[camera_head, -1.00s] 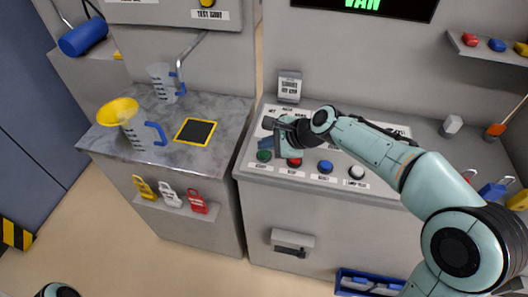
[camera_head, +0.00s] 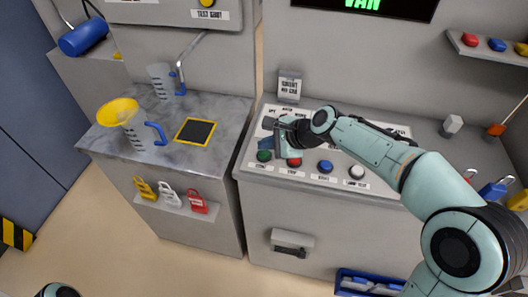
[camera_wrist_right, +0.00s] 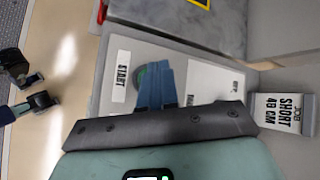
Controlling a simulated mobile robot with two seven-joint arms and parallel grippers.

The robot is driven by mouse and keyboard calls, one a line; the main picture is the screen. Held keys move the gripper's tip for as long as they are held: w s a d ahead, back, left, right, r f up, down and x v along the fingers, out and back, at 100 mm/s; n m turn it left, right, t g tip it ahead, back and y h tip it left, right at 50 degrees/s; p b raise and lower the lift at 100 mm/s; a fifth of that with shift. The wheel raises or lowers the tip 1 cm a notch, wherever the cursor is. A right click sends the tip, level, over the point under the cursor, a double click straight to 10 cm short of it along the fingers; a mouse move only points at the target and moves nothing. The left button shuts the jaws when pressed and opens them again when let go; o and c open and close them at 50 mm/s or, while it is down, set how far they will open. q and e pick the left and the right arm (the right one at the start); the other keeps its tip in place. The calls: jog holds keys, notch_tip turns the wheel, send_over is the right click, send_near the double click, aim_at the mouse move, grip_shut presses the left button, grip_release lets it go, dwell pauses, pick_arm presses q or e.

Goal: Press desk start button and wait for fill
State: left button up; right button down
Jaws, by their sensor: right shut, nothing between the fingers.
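The desk (camera_head: 330,215) carries a row of round buttons along its front edge. The green button (camera_head: 264,156), at the left end, has the START label beside it in the right wrist view (camera_wrist_right: 119,76). My right gripper (camera_head: 267,145) is shut and empty, with its blue fingertips at the green button. In the right wrist view the fingers (camera_wrist_right: 155,85) cover part of the green button (camera_wrist_right: 139,78). I cannot tell whether they touch or press it.
Red (camera_head: 294,162), blue (camera_head: 325,167) and white (camera_head: 356,172) buttons sit to the right on the desk. A job card stand (camera_head: 289,87) is behind. On the left counter stand a jug with a yellow funnel (camera_head: 117,112) and another jug (camera_head: 161,79) by a spout.

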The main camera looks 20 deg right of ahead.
aim_at(267, 155)
jog(key=shift+f, duration=0.4)
jog(key=shift+f+b, duration=0.4)
jog(key=shift+f, duration=0.15)
dwell(0.5)
jog(key=shift+r, duration=0.1)
jog(key=shift+r+p, duration=0.85)
jog(key=shift+p, duration=0.2)
jog(key=shift+r, duration=0.1)
notch_tip(267, 155, up, 5)
jog(key=p, duration=0.5)
dwell(0.6)
